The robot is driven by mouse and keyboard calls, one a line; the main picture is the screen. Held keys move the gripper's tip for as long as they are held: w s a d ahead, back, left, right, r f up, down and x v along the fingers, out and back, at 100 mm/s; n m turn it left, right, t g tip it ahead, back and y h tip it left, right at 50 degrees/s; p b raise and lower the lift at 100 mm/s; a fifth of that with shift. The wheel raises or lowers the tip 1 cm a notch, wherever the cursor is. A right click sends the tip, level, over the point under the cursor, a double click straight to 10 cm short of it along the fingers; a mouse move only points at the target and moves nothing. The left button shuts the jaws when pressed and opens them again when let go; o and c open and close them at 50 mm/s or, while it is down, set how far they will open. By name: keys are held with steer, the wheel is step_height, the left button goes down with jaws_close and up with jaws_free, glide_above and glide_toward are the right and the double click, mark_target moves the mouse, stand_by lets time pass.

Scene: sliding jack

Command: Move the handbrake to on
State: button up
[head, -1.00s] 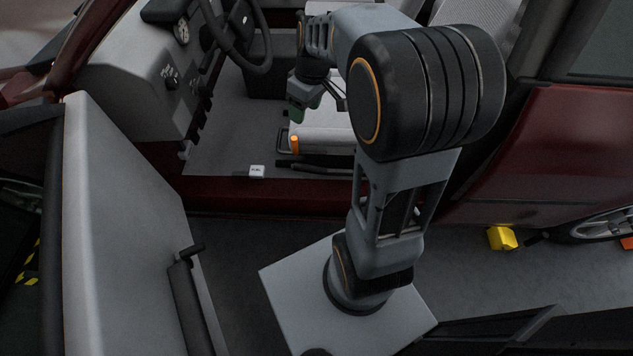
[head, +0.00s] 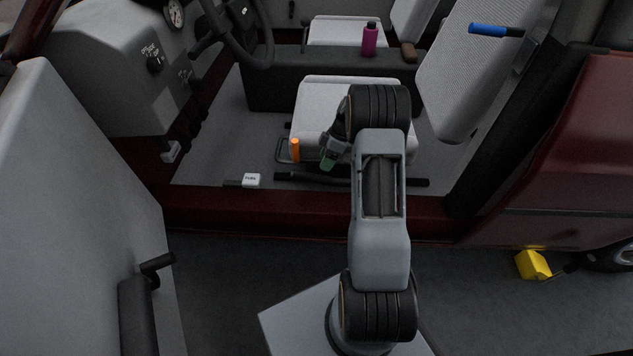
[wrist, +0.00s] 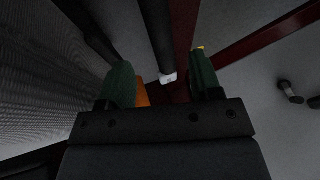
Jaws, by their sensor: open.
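No part in view is clearly marked as the handbrake, so I cannot tell which one it is. A brown grip-like piece (head: 409,52) sits on the dark console between the seats, and its kind is unclear. My gripper (head: 328,158) is by the front of the near seat, partly hidden behind my arm. In the wrist view its two green fingers (wrist: 163,80) are apart, with nothing held between them. An orange-gripped seat bar (head: 295,150) stands just left of my gripper; its orange part (wrist: 142,92) shows by the left finger in the wrist view.
The near seat (head: 310,105) and a black floor rail (head: 400,181) are close to my gripper. A white FUEL tab (head: 251,180), the steering wheel (head: 240,45), a magenta bottle (head: 370,40) and a blue lever (head: 488,30) are around. The open door (head: 90,190) stands left.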

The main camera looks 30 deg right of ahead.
mark_target(317, 178)
steer(key=b+x, duration=0.2)
steer(key=x, duration=0.6)
steer(key=shift+a+f, duration=0.1)
steer(key=shift+f, duration=0.05)
steer(key=shift+c, duration=0.3)
jaws_close()
